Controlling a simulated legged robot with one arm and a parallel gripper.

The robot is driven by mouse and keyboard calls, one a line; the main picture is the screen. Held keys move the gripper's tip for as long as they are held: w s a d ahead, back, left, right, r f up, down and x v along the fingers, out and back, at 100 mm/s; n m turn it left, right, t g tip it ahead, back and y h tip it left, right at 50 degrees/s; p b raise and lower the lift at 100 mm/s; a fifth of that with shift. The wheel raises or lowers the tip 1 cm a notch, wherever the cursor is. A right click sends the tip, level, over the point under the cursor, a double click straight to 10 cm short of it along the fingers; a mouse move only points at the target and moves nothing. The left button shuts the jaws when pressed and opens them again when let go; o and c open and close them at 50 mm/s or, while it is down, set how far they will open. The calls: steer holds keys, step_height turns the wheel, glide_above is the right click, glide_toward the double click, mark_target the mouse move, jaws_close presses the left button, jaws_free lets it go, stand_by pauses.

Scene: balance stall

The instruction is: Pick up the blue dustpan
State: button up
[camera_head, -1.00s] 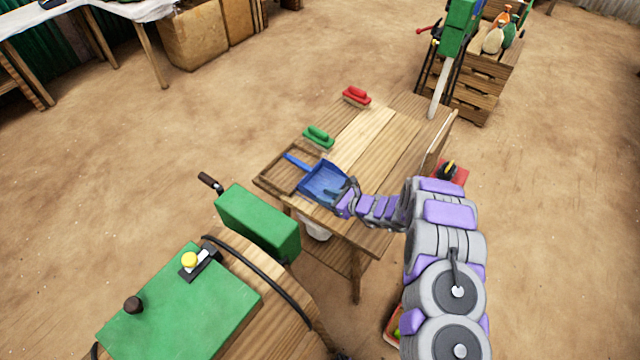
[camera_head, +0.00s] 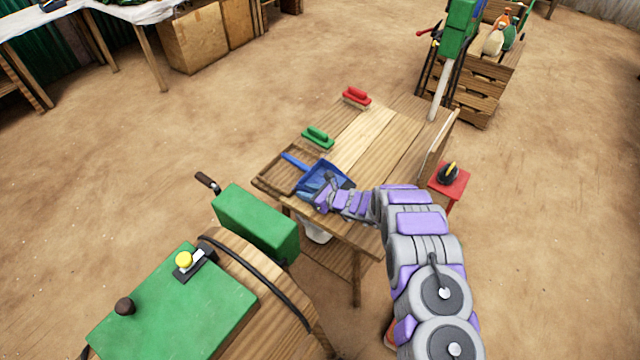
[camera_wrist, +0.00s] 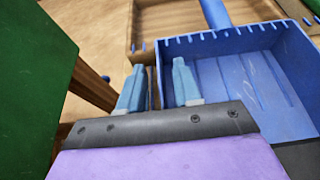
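The blue dustpan (camera_head: 322,176) lies at the near left corner of the wooden table (camera_head: 385,140), its handle pointing to the far left over a shallow wooden tray (camera_head: 268,180). My gripper (camera_head: 322,190) is at the dustpan's near side in the head view. In the wrist view the dustpan (camera_wrist: 255,80) fills the right side, its handle at the top. My gripper's two blue fingertips (camera_wrist: 158,85) are apart, with a gap between them. The dustpan's left side wall appears between or just beyond the fingers; I cannot tell if they touch it.
A green brush (camera_head: 318,138) and a red brush (camera_head: 357,97) lie along the table's far left edge. A green machine (camera_head: 258,222) stands close on the left. A red stool (camera_head: 450,182) stands right of the table. A green-and-white upright post (camera_head: 447,70) rises behind.

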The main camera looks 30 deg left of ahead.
steer(key=shift+d+r, duration=0.2)
steer(key=shift+d, duration=0.15)
steer(key=shift+c, duration=1)
steer(key=shift+a, duration=0.1)
steer(key=c, duration=0.3)
steer(key=shift+a+f, duration=0.15)
steer(key=shift+a, duration=0.05)
jaws_close()
step_height(320, 180, up, 4)
steer(key=shift+f+p, duration=0.25)
steer(key=shift+p, duration=0.4)
steer(key=shift+s+d+r, duration=0.1)
steer(key=shift+d+r, duration=0.1)
steer(key=shift+r, duration=0.05)
steer(key=s+d+r+p, duration=0.1)
steer(key=s+d+p, duration=0.1)
steer(key=s+d, duration=0.8)
steer(key=shift+s+d+r+p, duration=0.15)
steer(key=shift+s+d+p, duration=0.25)
steer(key=shift+s, duration=0.25)
